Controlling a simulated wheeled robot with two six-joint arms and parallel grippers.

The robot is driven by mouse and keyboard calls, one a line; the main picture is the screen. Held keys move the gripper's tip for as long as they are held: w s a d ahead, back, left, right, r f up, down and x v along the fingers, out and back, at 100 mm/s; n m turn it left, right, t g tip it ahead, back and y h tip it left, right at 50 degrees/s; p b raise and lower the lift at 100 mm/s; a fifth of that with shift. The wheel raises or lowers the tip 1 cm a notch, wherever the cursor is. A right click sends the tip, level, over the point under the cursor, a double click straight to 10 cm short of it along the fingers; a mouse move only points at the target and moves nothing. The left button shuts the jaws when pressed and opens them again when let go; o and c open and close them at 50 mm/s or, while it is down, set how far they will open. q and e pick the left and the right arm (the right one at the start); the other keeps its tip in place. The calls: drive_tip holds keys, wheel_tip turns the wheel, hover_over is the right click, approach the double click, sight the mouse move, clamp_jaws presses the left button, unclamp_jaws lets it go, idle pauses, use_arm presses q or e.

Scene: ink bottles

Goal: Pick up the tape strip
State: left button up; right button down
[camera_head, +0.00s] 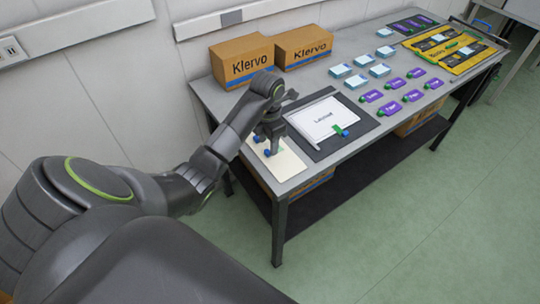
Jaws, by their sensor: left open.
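A cream card (284,165) lies at the near left end of the grey table. Two small blue pieces (257,138) show at it, and a bit of green shows beside my gripper; these look like tape strips, mostly hidden by the gripper. My left gripper (271,147) points down over the card, open, close to the blue pieces. Whether a strip lies between its fingers I cannot tell. Another green strip with a blue end (340,130) sits at the near edge of a white box or board (322,117) marked with a word. My right gripper is out of view.
The white piece lies on a dark mat (367,121). Two Klervo cartons (242,60) stand behind at the back edge. Several light-blue-topped boxes (356,81) and purple-labelled bottles (389,108) lie further right, with a yellow tray (445,50) beyond.

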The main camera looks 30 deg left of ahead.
use_arm(q)
drive_tip(key=shift+f, duration=1.35)
drive_tip(key=c, duration=0.8)
